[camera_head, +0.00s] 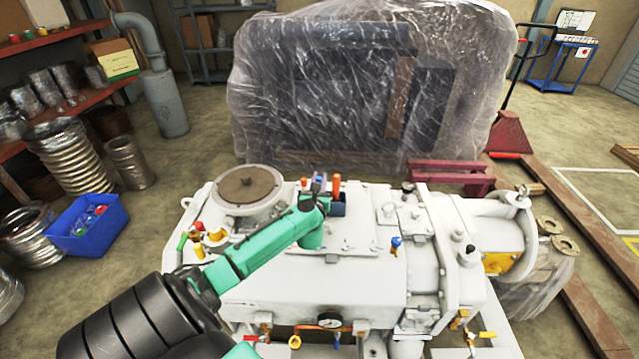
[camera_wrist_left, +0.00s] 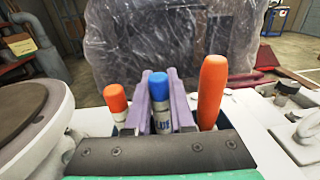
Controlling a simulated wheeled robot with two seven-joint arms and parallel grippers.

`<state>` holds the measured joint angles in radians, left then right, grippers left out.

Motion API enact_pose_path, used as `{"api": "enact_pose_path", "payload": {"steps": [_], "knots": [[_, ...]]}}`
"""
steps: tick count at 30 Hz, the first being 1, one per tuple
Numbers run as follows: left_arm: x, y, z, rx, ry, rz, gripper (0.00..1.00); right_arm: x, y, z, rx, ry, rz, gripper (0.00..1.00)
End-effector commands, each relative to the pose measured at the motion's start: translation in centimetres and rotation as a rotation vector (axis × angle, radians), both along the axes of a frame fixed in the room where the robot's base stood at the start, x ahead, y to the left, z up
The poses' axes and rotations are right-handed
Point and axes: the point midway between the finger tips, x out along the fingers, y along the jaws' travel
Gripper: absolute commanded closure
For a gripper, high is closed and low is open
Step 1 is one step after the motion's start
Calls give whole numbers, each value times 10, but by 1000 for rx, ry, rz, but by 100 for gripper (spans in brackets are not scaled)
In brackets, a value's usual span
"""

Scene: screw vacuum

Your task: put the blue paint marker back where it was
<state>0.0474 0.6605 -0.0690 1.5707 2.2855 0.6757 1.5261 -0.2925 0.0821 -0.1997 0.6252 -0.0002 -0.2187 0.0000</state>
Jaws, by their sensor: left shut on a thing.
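The blue paint marker (camera_wrist_left: 160,112) stands upright in the left wrist view, with a blue cap and a pale label. My left gripper (camera_wrist_left: 161,108) is shut on it, one purple finger on each side. In the head view the left gripper (camera_head: 320,183) is over the white machine, at a small dark blue holder (camera_head: 338,207). The marker's lower end is hidden behind the gripper body, so I cannot tell whether it rests in the holder. My right gripper is not in view.
An orange-capped marker (camera_wrist_left: 116,101) stands left of the fingers, and a taller orange handle (camera_wrist_left: 211,88) stands close on the right. The white machine (camera_head: 300,285) has a round flange (camera_head: 246,187) at left and several fittings. A plastic-wrapped crate (camera_head: 365,85) stands behind.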

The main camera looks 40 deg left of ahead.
Motion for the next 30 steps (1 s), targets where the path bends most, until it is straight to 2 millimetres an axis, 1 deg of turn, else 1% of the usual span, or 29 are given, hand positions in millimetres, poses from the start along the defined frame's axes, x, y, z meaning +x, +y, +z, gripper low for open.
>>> {"api": "enact_pose_path", "payload": {"steps": [1,7,11,12,20,23,26,30], "knots": [[0,0,-5,0,0,-1,100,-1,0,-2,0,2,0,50],[0,0,-4,1,-1,-1,100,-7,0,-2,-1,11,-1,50],[0,0,-9,-1,-1,-1,100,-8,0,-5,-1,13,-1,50],[0,0,-7,0,-1,-1,66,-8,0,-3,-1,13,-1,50],[0,0,-7,1,-1,-1,66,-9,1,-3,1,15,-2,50],[0,0,-2,2,-1,-1,66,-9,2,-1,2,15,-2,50],[-7,-6,-5,-1,1,-3,66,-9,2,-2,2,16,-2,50],[-28,-20,-4,-1,2,-3,66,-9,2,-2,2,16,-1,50]]}}
